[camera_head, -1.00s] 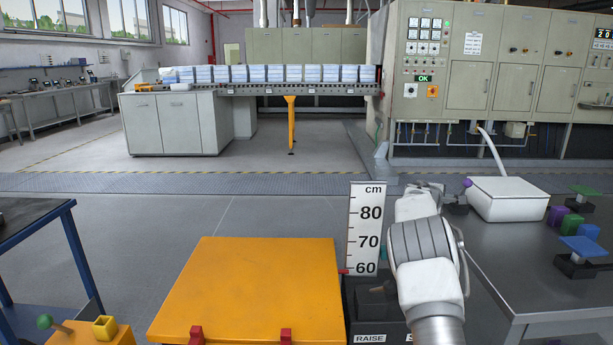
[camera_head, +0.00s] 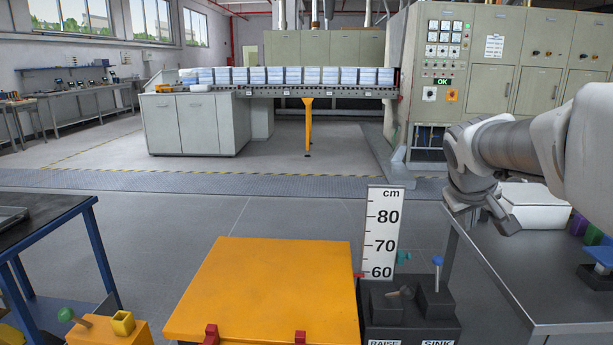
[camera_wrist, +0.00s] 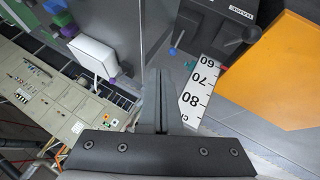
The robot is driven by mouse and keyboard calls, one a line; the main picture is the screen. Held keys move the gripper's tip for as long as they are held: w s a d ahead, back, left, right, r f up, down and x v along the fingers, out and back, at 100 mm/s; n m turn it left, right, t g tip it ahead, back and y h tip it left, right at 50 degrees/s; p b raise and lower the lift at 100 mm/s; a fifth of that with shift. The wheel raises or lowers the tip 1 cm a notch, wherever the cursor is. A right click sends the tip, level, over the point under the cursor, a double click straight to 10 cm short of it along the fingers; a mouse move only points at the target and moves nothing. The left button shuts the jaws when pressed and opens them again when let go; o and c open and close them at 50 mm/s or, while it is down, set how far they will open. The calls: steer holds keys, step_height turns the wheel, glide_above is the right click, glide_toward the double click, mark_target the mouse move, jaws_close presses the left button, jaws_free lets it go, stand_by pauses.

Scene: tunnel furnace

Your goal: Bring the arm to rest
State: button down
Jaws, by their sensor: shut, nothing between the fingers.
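My arm enters the head view from the right edge, raised and folded. Its wrist bends down above the left end of the grey metal table (camera_head: 535,285). My gripper (camera_head: 508,222) hangs there in front of the white box (camera_head: 535,205). In the wrist view the dark fingers of my gripper (camera_wrist: 160,78) are together, with nothing between them. The fingers show between the white box (camera_wrist: 93,57) and the height scale (camera_wrist: 197,95), apart from both as far as I can tell.
A dark lever box (camera_head: 410,318) marked RAISE and SINK stands beside the orange lid (camera_head: 265,290). The scale (camera_head: 383,235) rises behind it. A blue-framed table (camera_head: 50,225) is at left. Coloured blocks (camera_head: 580,225) sit at right. The middle floor is clear.

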steer(key=s+a+f+m+y+p, duration=0.1)
steer(key=s+a+f+y, duration=0.15)
steer(key=s+a, duration=0.75)
steer(key=s+a+f+y, duration=0.2)
steer(key=s+a+f, duration=0.3)
steer(key=s, duration=0.9)
step_height(320, 180, up, 28)
steer(key=a+p, duration=0.1)
steer(key=p, duration=2.6)
steer(key=shift+r+g+p, duration=0.25)
steer(key=shift+g+p, duration=0.05)
steer(key=shift+g, duration=0.1)
steer(key=shift+d, duration=0.15)
